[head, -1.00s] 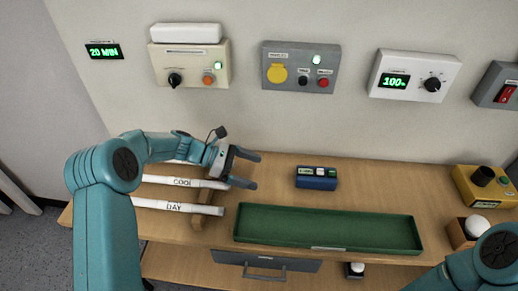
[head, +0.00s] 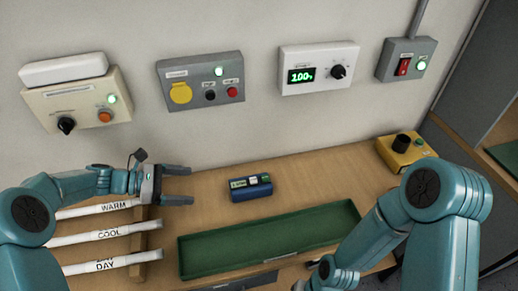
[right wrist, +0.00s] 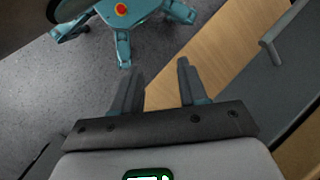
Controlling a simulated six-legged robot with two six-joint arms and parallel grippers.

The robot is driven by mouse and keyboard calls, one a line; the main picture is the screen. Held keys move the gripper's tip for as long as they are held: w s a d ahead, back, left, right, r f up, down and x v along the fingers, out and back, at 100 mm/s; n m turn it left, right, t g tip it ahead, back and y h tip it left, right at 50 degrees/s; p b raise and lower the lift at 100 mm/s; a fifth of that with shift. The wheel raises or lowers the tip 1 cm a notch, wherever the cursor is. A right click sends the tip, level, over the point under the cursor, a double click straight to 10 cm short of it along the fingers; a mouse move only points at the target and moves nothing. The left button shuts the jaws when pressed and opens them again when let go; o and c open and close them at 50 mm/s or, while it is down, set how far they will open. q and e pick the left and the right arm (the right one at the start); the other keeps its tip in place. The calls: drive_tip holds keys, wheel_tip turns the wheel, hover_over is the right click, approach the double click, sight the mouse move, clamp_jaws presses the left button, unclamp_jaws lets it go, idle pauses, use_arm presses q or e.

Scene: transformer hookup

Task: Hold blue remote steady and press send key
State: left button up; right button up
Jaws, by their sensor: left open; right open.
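The blue remote (head: 251,188) lies on the wooden bench, behind the green tray. Its top carries a small green display and light keys; which one is the send key is too small to tell. My left gripper (head: 191,185) is open and empty to the left of the remote, its fingers pointing right towards it with a gap between. My right arm comes in at the lower right in the head view, and its fingers are not clear there. In the right wrist view my right gripper (right wrist: 158,88) is open and empty, over the floor and the bench edge, away from the remote.
The green tray (head: 186,262) lies in front of the remote. White labelled tubes (head: 108,232) rest on a rack at left, below my left arm. Control boxes (head: 201,81) line the wall. A yellow box with a black knob (head: 393,158) stands at the right end.

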sight(238, 188)
use_arm(q)
drive_tip(key=shift+d, duration=0.1)
use_arm(e)
wheel_tip(238, 188, up, 20)
drive_tip(key=s+a+m+g+h, duration=0.1)
drive_tip(key=s+a+m+g, duration=0.15)
drive_tip(key=m+g, duration=0.35)
use_arm(q)
drive_tip(key=shift+r, duration=0.1)
drive_tip(key=shift+w+d+f, duration=0.15)
drive_tip(key=shift+d+f, duration=0.15)
drive_tip(key=x, duration=1.5)
drive_tip(key=shift+d, duration=0.25)
use_arm(e)
drive_tip(key=w+a+r+n+t+h, duration=0.1)
drive_tip(key=w+r+t, duration=0.1)
drive_tip(key=w, duration=1)
drive_tip(key=w+a+r+n+t+h, duration=0.1)
drive_tip(key=w+r+n+t, duration=0.1)
drive_tip(key=w, duration=1)
drive_tip(key=w+a+r+n+t+h, duration=0.1)
drive_tip(key=w+t, duration=0.3)
drive_tip(key=w, duration=0.8)
drive_tip(key=shift+a+r+n, duration=0.45)
drive_tip(key=shift+r+n, duration=0.15)
drive_tip(key=shift+r, duration=0.2)
